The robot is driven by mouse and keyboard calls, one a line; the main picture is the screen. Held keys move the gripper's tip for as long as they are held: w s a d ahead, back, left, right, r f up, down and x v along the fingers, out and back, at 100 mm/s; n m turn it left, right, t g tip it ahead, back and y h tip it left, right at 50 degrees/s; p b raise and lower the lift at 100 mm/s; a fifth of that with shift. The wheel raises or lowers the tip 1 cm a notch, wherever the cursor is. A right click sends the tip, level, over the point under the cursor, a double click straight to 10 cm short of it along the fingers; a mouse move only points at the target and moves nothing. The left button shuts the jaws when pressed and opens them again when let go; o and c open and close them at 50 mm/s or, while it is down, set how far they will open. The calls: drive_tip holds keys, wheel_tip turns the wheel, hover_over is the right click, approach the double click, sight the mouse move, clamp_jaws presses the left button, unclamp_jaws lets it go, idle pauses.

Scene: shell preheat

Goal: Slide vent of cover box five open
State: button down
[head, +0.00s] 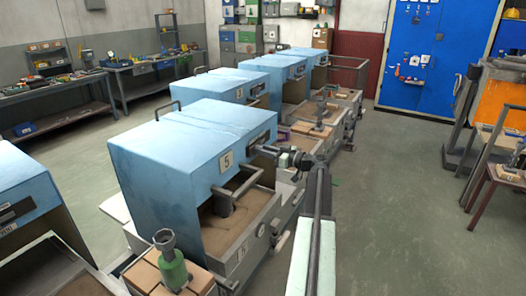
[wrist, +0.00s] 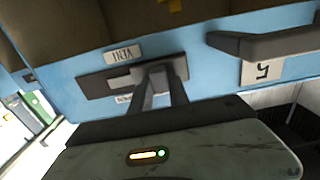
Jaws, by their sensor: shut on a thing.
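Cover box five (head: 165,150) is a blue box with a number 5 plate on its front, seen in the middle of the head view. The dark vent (wrist: 105,82) is on its blue front face, beside a VENT label (wrist: 124,52) that appears upside down in the wrist view. My gripper (wrist: 160,78) is at the vent, its two fingers close together and shut on the vent's slide. The gripped part is mostly hidden by the fingers. In the head view my gripper (head: 262,151) meets the front face right of the number plate.
A bar handle (head: 238,186) sticks out from the box front below the vent; it also shows in the wrist view (wrist: 265,45). A green cylinder fitting (head: 173,270) stands at the near corner. More blue boxes (head: 215,87) stand behind.

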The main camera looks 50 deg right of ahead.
sight(261, 140)
drive_tip(key=d, duration=0.2)
drive_tip(key=w+d, duration=0.1)
drive_tip(key=d, duration=0.4)
drive_tip(key=shift+w+d, duration=0.2)
drive_tip(key=shift+w, duration=0.2)
drive_tip(key=c, duration=1.2)
unclamp_jaws()
drive_tip(key=shift+c, duration=0.2)
drive_tip(key=shift+s, duration=0.1)
drive_tip(key=v, duration=0.7)
drive_tip(key=shift+s, duration=0.35)
